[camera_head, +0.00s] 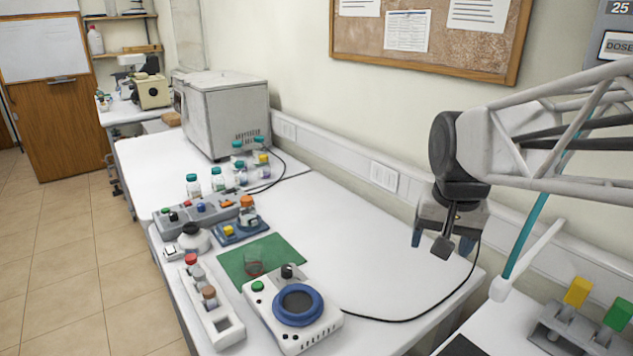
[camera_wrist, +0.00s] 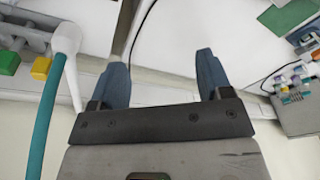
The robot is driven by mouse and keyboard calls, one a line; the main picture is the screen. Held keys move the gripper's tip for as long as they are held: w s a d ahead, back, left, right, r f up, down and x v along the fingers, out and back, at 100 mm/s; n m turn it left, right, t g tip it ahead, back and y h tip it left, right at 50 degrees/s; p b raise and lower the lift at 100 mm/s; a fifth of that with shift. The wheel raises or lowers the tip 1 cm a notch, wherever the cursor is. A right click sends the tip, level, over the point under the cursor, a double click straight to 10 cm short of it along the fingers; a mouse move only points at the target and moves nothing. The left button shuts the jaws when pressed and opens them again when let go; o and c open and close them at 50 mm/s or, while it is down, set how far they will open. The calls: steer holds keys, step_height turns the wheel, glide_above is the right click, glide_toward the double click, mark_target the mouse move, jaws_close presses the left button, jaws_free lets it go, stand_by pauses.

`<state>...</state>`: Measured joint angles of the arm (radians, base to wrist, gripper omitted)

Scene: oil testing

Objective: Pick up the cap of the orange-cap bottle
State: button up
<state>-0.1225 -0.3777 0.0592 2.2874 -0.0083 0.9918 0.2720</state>
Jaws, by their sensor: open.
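The orange-cap bottle (camera_head: 248,213) stands upright on a small blue device left of the middle of the head view. Its orange cap (camera_head: 247,201) sits on top of it. My gripper (camera_head: 441,242) hangs in the air well to the right of the bottle, above the right end of the white bench. It is open and empty, with its two blue fingers spread apart, as the wrist view (camera_wrist: 162,70) also shows.
A green mat (camera_head: 282,248), a hotplate with a blue ring (camera_head: 298,305) and a tube rack (camera_head: 226,334) lie near the bottle. Several teal-capped bottles (camera_head: 193,186) stand behind. A black cable (camera_head: 400,318) crosses the bench. The bench's middle is clear.

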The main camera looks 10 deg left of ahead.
steer(key=w+a+r+m, duration=0.1)
steer(key=w+a, duration=0.3)
steer(key=w, duration=0.3)
steer(key=w+a+r, duration=0.1)
steer(key=w+a, duration=0.4)
steer(key=w, duration=0.1)
steer(key=m+g, duration=0.2)
steer(key=m, duration=0.2)
glide_above(246, 198)
steer(key=f, duration=1.2)
steer(key=shift+s+d, duration=0.15)
steer(key=shift+d, duration=0.25)
steer(key=shift+a+f, duration=0.1)
steer(key=shift+a, duration=0.25)
steer(key=shift+f, duration=0.1)
steer(key=shift+f, duration=1.2)
steer(key=shift+f, duration=0.1)
